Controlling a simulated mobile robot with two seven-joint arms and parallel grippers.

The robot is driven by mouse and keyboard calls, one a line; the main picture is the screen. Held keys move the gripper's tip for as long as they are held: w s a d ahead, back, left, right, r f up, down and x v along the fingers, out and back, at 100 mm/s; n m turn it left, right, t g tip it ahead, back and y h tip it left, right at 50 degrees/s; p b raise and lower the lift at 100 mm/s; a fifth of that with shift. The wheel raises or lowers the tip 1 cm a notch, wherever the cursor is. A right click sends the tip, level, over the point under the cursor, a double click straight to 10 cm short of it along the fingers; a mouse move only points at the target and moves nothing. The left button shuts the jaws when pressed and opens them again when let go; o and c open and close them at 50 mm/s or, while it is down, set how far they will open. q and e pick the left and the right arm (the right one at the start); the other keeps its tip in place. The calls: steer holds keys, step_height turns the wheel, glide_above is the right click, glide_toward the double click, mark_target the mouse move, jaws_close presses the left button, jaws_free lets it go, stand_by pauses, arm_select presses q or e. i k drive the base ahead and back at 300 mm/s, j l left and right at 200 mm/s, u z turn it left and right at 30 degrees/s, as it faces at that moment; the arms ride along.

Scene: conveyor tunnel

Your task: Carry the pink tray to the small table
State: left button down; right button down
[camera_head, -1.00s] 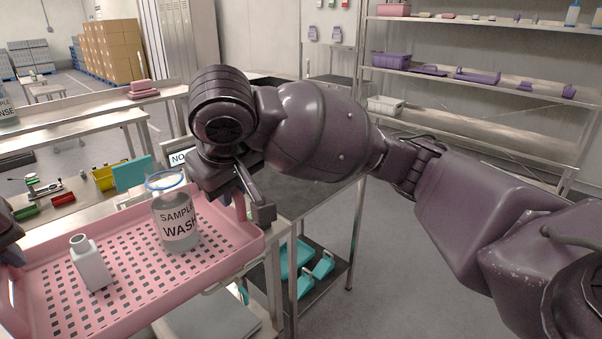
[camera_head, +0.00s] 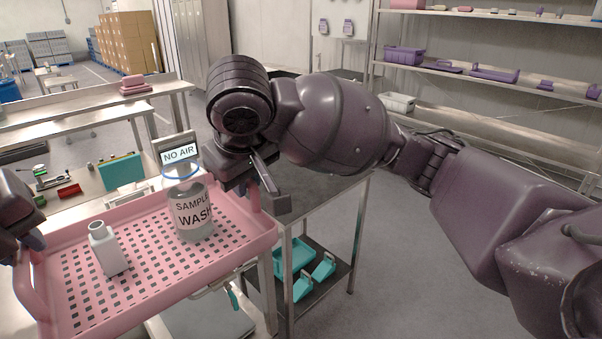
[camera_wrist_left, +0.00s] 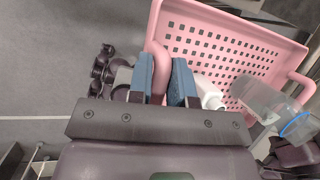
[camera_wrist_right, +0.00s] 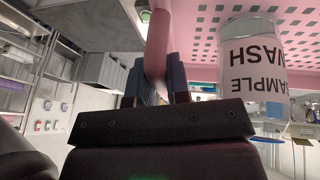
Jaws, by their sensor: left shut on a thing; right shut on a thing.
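The pink tray (camera_head: 150,292) is at the lower left of the head view, with a perforated floor and handles at its ends. A white square bottle (camera_head: 106,250) and a clear jar labelled SAMPLE WASH (camera_head: 190,212) stand upright in it. My left gripper (camera_wrist_left: 164,82) is shut on one tray handle; in the head view only part of it shows at the left edge. My right gripper (camera_wrist_right: 160,80) is shut on the opposite handle, beside the jar. Which surface is the small table, I cannot tell.
A NO AIR sign (camera_head: 179,153) stands behind the tray. Teal bins (camera_head: 293,262) sit on a low shelf right of it. Metal benches (camera_head: 75,134) lie behind at left, one holding a stack of pink trays (camera_head: 134,85). Shelving (camera_head: 480,95) stands at the right; open floor lies before it.

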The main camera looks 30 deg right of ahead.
mark_target(297, 173)
steer(key=i+l, duration=0.1)
steer(key=l, duration=0.65)
steer(key=i+l, duration=0.1)
steer(key=l, duration=0.7)
steer(key=i+l, duration=0.1)
steer(key=l, duration=0.65)
steer(key=i+l, duration=0.1)
steer(key=l, duration=0.65)
steer(key=u, duration=0.05)
